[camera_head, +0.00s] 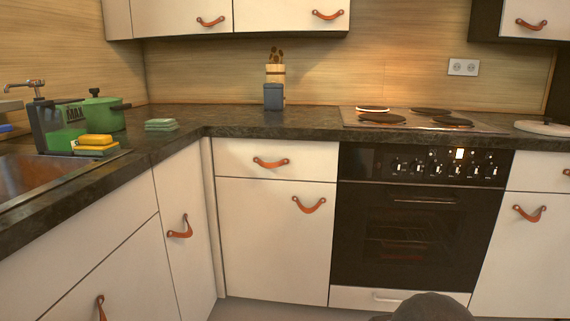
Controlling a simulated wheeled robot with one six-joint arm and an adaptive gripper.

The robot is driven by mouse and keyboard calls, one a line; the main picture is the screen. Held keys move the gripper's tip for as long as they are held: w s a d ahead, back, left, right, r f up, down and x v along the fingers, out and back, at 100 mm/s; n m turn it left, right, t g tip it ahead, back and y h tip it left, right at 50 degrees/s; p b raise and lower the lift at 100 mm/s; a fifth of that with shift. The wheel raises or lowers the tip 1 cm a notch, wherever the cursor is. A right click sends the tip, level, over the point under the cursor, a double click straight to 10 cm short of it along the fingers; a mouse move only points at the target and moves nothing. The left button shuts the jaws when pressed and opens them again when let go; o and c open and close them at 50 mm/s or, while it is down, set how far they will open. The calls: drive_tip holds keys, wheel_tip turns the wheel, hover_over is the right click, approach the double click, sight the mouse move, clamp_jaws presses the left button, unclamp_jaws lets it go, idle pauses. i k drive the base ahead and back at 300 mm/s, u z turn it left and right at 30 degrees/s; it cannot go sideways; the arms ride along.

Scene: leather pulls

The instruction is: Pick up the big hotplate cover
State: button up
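A pale round disc (543,128) with a dark knob-like part lies on the dark counter right of the stove, at the right picture edge; it looks like a cover, but I cannot tell whether it is the big one. On the hob (408,129), the back left plate (372,109) has a pale rim and may bear a smaller cover. The other plates look dark and bare. My gripper is not in view; only a dark rounded part, probably of my arm, shows at the bottom edge.
The oven (415,220) is closed below the hob. Leather pulls jut from the cabinet fronts.

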sight(545, 127)
drive_tip(key=z, duration=1.55)
